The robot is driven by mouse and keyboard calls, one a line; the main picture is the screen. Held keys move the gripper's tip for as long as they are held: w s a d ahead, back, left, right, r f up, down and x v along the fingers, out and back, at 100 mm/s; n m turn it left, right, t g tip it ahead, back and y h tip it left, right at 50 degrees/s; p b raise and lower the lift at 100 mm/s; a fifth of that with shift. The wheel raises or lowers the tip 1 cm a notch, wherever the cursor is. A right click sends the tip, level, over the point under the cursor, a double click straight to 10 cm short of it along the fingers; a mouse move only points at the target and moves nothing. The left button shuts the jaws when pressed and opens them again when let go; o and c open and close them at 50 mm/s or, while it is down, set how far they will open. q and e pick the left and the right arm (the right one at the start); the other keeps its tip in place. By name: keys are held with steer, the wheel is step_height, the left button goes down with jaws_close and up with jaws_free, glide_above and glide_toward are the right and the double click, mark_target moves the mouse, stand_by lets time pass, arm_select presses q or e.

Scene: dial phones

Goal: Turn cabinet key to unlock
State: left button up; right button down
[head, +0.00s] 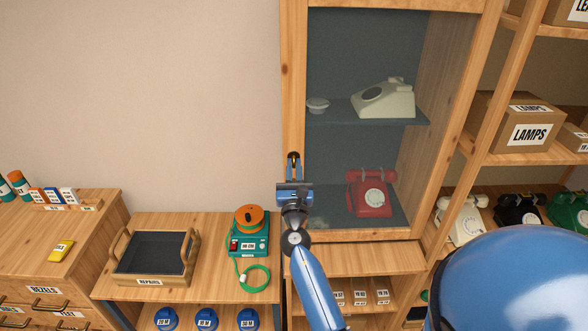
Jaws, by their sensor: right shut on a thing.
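The wooden cabinet (293,60) has a glass door, with a cream dial phone (384,98) on its upper shelf and a red dial phone (371,193) below. My right gripper (293,168) is at the left edge of the door frame, at about the height of the lower shelf. It is shut on a small dark thing at the frame, which looks to be the key. The gripper hides most of it, so I cannot tell how far it is turned. The door looks closed. My left gripper is not in view.
A bench to the left holds a wooden tray (125,280) marked REPAIRS and a green device (248,240) with an orange top and a green cord. Shelves on the right hold a LAMPS box (529,137) and several phones. The wall left of the cabinet is bare.

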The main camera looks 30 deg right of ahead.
steer(key=shift+m+g+h, duration=0.3)
steer(key=shift+m, duration=0.2)
steer(key=m+g+b, duration=0.1)
steer(key=m+g, duration=0.1)
steer(key=m, duration=0.5)
steer(key=m+g+h+b, duration=0.1)
steer(key=m+g+b, duration=0.1)
steer(key=m, duration=0.5)
steer(key=m+g+h+b, duration=0.1)
steer(key=m+g+b, duration=0.1)
steer(key=m+g, duration=0.2)
steer(key=shift+w+a+r+m, duration=0.1)
steer(key=shift+a+r+m, duration=0.05)
steer(key=shift+m, duration=0.75)
steer(key=shift+w+a+r+m, duration=0.1)
steer(key=shift+r+m, duration=0.05)
steer(key=shift+m, duration=0.75)
steer(key=c, duration=1.2)
jaws_free()
